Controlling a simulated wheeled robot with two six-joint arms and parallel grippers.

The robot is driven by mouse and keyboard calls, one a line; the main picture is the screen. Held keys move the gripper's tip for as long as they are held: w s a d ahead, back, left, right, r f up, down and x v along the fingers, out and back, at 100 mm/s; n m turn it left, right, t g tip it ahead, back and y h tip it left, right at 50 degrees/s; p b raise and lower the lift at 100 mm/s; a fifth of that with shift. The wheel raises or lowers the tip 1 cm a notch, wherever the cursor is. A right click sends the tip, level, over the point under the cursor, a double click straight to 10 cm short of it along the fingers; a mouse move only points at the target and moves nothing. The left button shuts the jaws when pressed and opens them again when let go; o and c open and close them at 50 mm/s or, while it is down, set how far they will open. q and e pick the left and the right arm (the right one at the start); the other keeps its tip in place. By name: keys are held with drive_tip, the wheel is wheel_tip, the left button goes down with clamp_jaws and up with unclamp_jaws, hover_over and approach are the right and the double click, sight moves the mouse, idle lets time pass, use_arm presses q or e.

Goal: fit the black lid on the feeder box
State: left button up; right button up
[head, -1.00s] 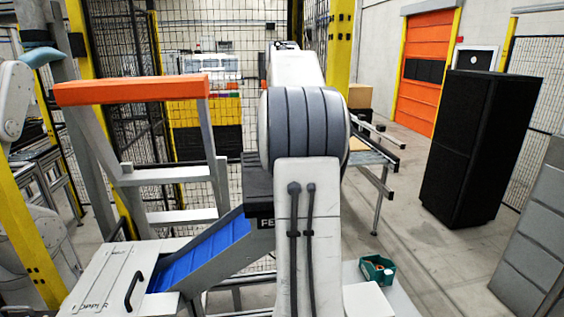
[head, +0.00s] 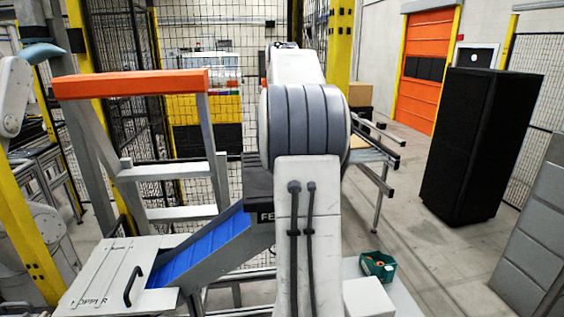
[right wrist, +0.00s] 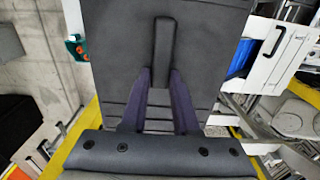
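The black lid (right wrist: 110,50) is a flat dark panel with a raised bar handle (right wrist: 163,40), filling the upper middle of the right wrist view. My right gripper (right wrist: 162,76) has a finger on each side of the handle's near end and appears shut on it. In the head view my right arm covers the gripper and most of the feeder box (head: 265,217), whose dark front shows the letters "FE". A dark slab (head: 257,180) shows above that lettering; I cannot tell whether it is seated on the box. My left gripper is in neither view.
A blue ribbed chute (head: 205,250) slopes down to the white hopper (head: 115,275) at lower left. An orange-topped frame (head: 130,83) stands behind it. A green bin (head: 378,266) sits right of my arm. A tall black cabinet (head: 480,145) stands on open floor at right.

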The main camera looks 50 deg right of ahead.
drive_tip(key=o, duration=0.4)
wheel_tip(320, 180, up, 10)
drive_tip(key=p, duration=0.3)
drive_tip(key=shift+r, duration=0.25)
idle(0.3)
